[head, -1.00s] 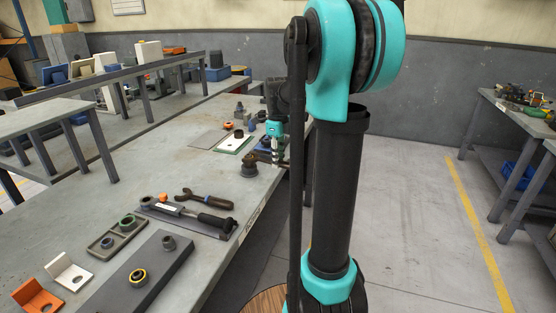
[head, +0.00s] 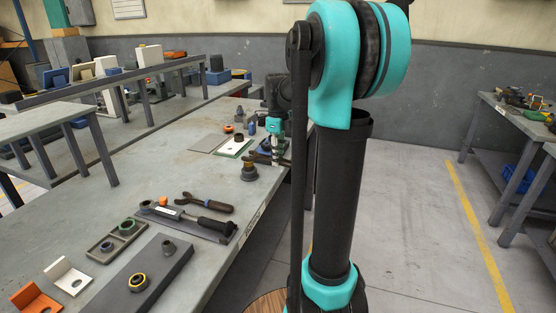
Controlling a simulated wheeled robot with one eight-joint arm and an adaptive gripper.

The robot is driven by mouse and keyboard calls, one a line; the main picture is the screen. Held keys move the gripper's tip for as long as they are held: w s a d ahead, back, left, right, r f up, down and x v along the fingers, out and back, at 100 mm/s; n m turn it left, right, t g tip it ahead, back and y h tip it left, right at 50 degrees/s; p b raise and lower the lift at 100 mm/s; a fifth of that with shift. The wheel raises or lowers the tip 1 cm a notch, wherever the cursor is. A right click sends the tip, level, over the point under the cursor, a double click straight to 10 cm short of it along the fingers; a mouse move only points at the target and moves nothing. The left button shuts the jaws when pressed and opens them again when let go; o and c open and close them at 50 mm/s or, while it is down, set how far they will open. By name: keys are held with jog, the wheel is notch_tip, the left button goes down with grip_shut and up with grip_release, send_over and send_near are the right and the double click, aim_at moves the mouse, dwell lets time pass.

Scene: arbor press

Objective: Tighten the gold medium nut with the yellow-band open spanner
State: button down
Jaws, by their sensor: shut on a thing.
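My gripper (head: 276,157) is small and far off, at the right edge of the long grey table, beyond a dark round fitting (head: 249,172). It is shut on a thin dark tool that looks like a spanner (head: 284,162); no yellow band can be made out on it. A dark nut with a gold-yellow ring (head: 137,281) sits on a long dark block (head: 118,297) at the near end of the table. It is well apart from my gripper. Whether it is the gold medium nut, I cannot tell for sure.
A dark open spanner (head: 207,203) and a black-handled tool (head: 212,226) lie on a dark mat. A tray (head: 112,251) holds ringed nuts. A grey nut (head: 168,246) stands on the block. White (head: 68,277) and orange (head: 35,299) brackets lie at the near left. The floor at right is clear.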

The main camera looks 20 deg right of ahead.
jog(key=shift+r, duration=2.4)
